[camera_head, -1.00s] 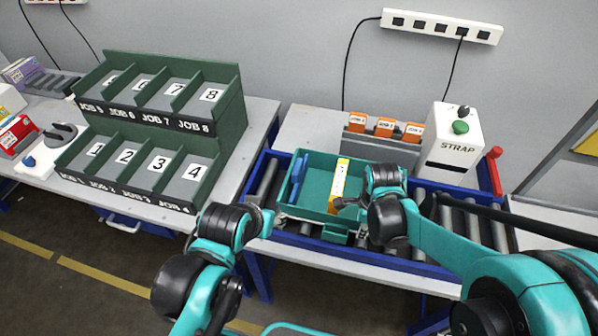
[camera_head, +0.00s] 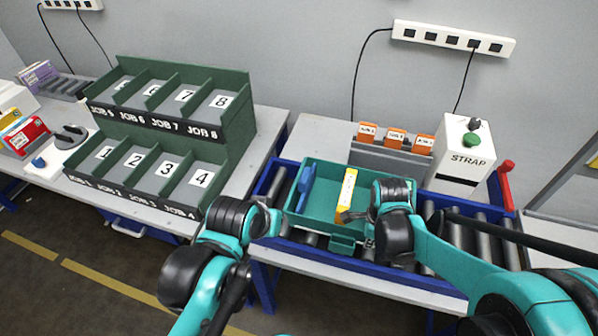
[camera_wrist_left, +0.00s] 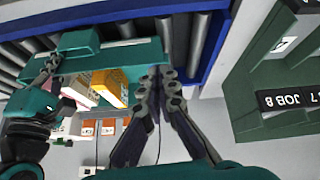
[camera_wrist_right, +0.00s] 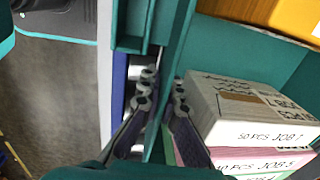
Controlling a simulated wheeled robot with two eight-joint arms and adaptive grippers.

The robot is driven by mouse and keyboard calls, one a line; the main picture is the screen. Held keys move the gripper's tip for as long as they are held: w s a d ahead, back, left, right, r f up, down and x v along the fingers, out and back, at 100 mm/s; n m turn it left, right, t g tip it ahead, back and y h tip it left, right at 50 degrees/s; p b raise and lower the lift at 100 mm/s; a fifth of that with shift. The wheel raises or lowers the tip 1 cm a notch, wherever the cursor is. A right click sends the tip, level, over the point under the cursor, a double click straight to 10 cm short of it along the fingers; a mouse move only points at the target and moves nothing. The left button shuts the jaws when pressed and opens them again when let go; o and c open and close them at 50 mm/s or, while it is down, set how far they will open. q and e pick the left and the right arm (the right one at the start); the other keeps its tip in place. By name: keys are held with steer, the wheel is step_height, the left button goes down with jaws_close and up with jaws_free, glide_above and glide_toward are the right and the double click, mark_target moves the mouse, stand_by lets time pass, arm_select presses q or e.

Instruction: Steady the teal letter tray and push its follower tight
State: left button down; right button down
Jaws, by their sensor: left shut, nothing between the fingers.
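The teal letter tray (camera_head: 333,172) sits on the roller conveyor. A blue follower (camera_head: 305,186) stands upright inside it, towards the left end. A yellow-orange piece (camera_head: 347,190) stands nearer the right end. The right wrist view shows white and pink letter bundles (camera_wrist_right: 245,105) inside. My right gripper (camera_head: 354,215) is at the tray's front right; in its wrist view the fingers (camera_wrist_right: 164,95) sit on both sides of a teal wall, closed on it. My left gripper (camera_head: 277,222) is shut and empty by the tray's front left corner; its fingers (camera_wrist_left: 162,85) show beside the tray edge.
Blue conveyor rails (camera_head: 335,259) run along the front. A white STRAP machine (camera_head: 463,155) with a green button and a red handle (camera_head: 507,172) stand at right. Orange job blocks (camera_head: 396,137) sit behind. A green job rack (camera_head: 185,120) stands at left.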

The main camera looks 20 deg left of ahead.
arm_select(q)
steer(key=w+a+r+n+g+h, duration=0.25)
steer(key=w+a+n, duration=0.25)
steer(key=w+n, duration=0.4)
steer(key=w+a+r+n+g+h, duration=0.2)
steer(key=w+a+r+n+g, duration=0.15)
steer(key=w+n, duration=0.6)
steer(key=shift+m+g, duration=0.3)
steer(key=shift+m, duration=0.55)
steer(key=x, duration=0.7)
steer(key=w+d+x, duration=0.1)
steer(key=x, duration=0.3)
steer(key=shift+d, duration=0.7)
steer(key=d, duration=1.2)
steer(key=shift+d, duration=0.15)
